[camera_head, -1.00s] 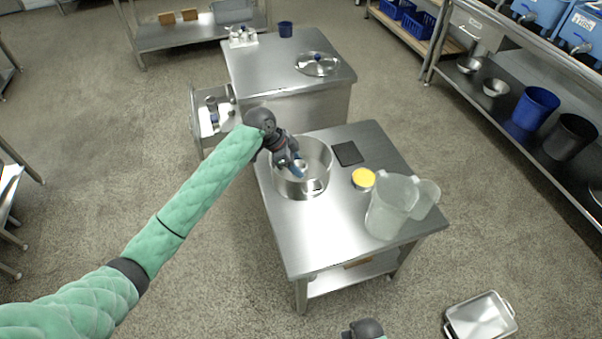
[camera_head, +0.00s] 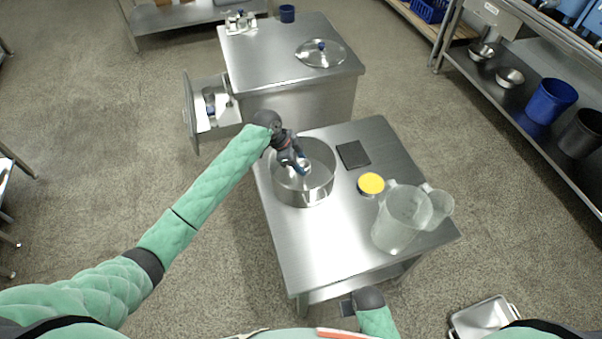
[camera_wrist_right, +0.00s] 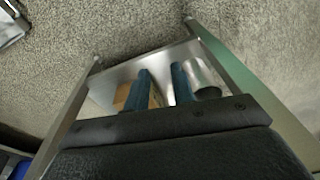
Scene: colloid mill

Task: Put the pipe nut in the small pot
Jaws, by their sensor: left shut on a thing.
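The steel pot (camera_head: 303,196) stands upright and open on the near table, at its left back part. My left gripper (camera_head: 300,168) reaches down over the pot's mouth from the left, its blue fingers at or inside the rim. It is shut on a small shiny metal piece, the pipe nut (camera_head: 304,164), which the fingers partly hide. I cannot tell whether the nut touches the pot. My right gripper (camera_wrist_right: 163,78) is open and empty in the right wrist view, its two blue fingers apart, low by the table's lower shelf.
The near table (camera_head: 325,240) also holds a dark square pad (camera_head: 353,154), a yellow-topped round tin (camera_head: 371,184) and clear jugs (camera_head: 402,219). A second table (camera_head: 270,52) behind carries a lid (camera_head: 320,53) and has an open drawer (camera_head: 213,120). A metal tray (camera_head: 480,318) lies on the floor.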

